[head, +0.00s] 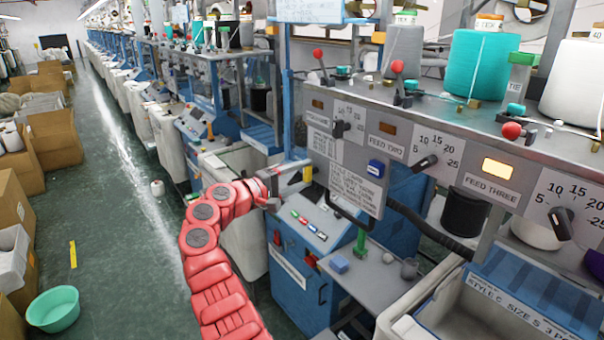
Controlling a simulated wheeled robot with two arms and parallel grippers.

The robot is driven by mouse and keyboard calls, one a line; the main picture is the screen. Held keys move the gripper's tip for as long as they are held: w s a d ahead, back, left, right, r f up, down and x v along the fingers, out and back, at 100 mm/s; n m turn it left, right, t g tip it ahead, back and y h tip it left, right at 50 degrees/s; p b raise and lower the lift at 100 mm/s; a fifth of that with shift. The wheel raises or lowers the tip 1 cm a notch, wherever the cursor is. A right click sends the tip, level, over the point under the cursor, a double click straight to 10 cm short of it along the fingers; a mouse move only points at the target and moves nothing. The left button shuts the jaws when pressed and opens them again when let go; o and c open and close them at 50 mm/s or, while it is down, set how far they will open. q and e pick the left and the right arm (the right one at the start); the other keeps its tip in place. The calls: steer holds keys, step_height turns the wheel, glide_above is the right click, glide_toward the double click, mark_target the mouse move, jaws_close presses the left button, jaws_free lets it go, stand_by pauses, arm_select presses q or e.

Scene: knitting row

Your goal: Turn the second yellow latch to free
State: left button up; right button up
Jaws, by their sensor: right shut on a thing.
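My right gripper (300,177), at the end of my red arm, is at the left edge of the panel (345,178) that carries a white printed card. It is shut on a small yellow latch (307,173), of which only a bit shows between the grey fingertips. I cannot tell the latch's turn angle. No other yellow latch shows clearly, so I cannot tell which in order this one is. My left gripper is not in view.
A black handle (345,213) runs below the panel. Dials and red-knobbed levers sit above and right.

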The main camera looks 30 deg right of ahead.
stand_by(0.3)
steer(key=o, duration=1.4)
steer(key=shift+w, duration=0.1)
steer(key=shift+c, duration=0.2)
steer(key=shift+a, duration=0.1)
steer(key=s+a+b, duration=0.1)
steer(key=a+b, duration=0.6)
steer(key=a, duration=1)
steer(key=shift+s+a, duration=0.15)
steer(key=shift+s, duration=0.05)
